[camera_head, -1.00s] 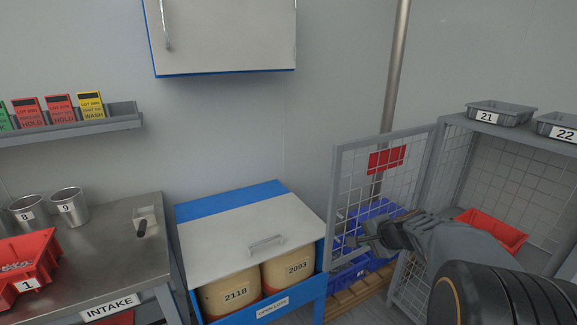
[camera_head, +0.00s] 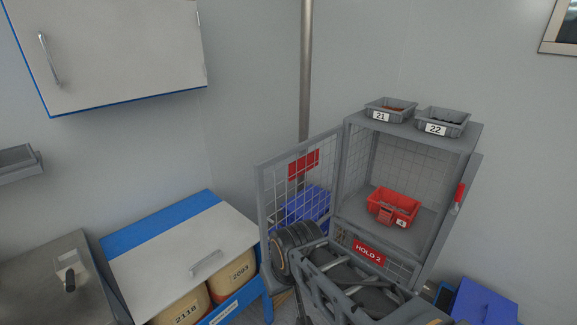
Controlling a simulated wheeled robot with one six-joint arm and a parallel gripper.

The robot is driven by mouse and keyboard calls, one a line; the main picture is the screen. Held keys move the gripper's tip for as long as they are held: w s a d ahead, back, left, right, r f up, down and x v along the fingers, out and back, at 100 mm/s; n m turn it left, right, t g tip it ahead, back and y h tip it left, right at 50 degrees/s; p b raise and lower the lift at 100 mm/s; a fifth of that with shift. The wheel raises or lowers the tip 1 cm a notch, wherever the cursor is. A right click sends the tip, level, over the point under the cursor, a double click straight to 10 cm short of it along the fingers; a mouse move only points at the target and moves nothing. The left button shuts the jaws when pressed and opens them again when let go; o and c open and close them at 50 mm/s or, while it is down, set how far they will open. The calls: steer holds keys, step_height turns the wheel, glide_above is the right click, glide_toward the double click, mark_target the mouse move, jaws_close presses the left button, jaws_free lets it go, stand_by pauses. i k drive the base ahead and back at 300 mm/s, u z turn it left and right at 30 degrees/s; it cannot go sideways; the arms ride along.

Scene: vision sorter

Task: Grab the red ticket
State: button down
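No loose red ticket lies in clear view. A small red piece (camera_head: 386,214) sits at the front of the red bin (camera_head: 405,203) marked 4 inside the mesh cage; I cannot tell whether it is a ticket. The shelf end (camera_head: 18,163) at the far left shows, but the tickets seen there earlier are out of frame. Dark parts of my arm fill the bottom centre, in front of the cage. I cannot make out my gripper's fingers.
The cage door (camera_head: 298,190) stands open to the left, with a red plate (camera_head: 303,165) on it. A HOLD 2 sign (camera_head: 369,253) is low on the cage. Grey trays 21 (camera_head: 391,110) and 22 (camera_head: 442,121) stand on top. A white-lidded bin (camera_head: 180,255) stands left.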

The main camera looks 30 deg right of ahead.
mark_target(385, 210)
steer(key=z, duration=1.15)
steer(key=k, duration=0.6)
steer(key=u, duration=0.05)
steer(key=i, duration=0.4)
steer(key=z, duration=0.65)
steer(key=i, duration=0.75)
steer(key=u, duration=0.7)
steer(key=i, duration=0.55)
steer(key=u, duration=0.65)
